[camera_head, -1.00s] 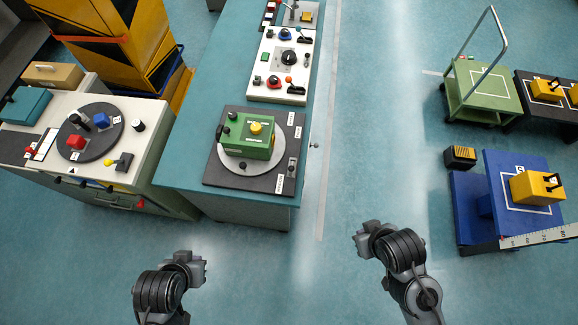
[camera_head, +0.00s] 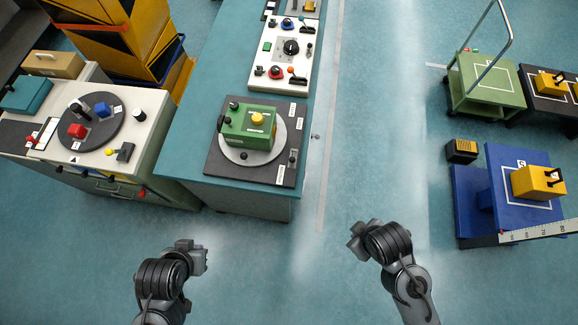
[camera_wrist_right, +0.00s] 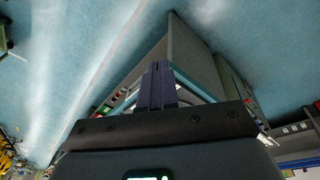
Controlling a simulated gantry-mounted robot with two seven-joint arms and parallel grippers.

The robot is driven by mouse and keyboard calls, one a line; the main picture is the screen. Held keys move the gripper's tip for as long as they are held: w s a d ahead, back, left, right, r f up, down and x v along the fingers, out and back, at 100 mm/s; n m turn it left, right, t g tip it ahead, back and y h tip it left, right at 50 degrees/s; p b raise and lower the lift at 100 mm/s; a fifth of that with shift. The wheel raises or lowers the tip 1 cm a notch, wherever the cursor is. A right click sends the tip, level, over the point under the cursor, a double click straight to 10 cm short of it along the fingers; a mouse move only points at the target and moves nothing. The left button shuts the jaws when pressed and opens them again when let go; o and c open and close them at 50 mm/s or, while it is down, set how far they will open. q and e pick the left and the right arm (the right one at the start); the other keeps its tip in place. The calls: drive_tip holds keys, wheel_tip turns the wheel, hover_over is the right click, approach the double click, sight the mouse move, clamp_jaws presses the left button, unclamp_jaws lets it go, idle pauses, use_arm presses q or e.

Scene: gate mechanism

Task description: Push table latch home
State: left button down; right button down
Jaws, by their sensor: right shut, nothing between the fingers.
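A green box with a yellow knob (camera_head: 249,126) sits on a round grey turntable (camera_head: 238,156) on a dark square plate (camera_head: 222,172), at the near end of the teal counter. A small dark knob-like part (camera_head: 293,157) stands at the plate's right edge; I cannot tell whether it is the table latch or how far in it sits. My right gripper (camera_head: 354,238) is shut and empty, over the floor right of the counter and apart from it; its closed fingers (camera_wrist_right: 157,86) show in the right wrist view. My left gripper (camera_head: 203,258) is before the counter's front, its jaws unclear.
A white panel (camera_head: 268,82) with controls lies farther back on the counter. A pale cabinet (camera_head: 135,176) at left carries another turntable (camera_head: 95,142) with red and blue blocks. A blue platform (camera_head: 500,210) and a green cart (camera_head: 485,82) stand right. The floor between is clear.

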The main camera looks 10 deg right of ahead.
drive_tip(key=w+a+f+n+g+h+b, duration=0.1)
drive_tip(key=w+a+f+n+h+b, duration=0.1)
drive_tip(key=a+f+n+b, duration=1.3)
drive_tip(key=w+a+f+n+t+h+b, duration=0.2)
drive_tip(key=w+a+f+n+t, duration=0.25)
drive_tip(key=w+f+n, duration=0.3)
drive_tip(key=w+r+t+h+b, duration=0.1)
drive_tip(key=w+r+t+b, duration=0.2)
drive_tip(key=w, duration=0.9)
drive_tip(key=shift+r+n+b, duration=0.45)
drive_tip(key=shift+r+b, duration=0.35)
drive_tip(key=shift+b, duration=0.15)
drive_tip(key=shift+w+a, duration=0.1)
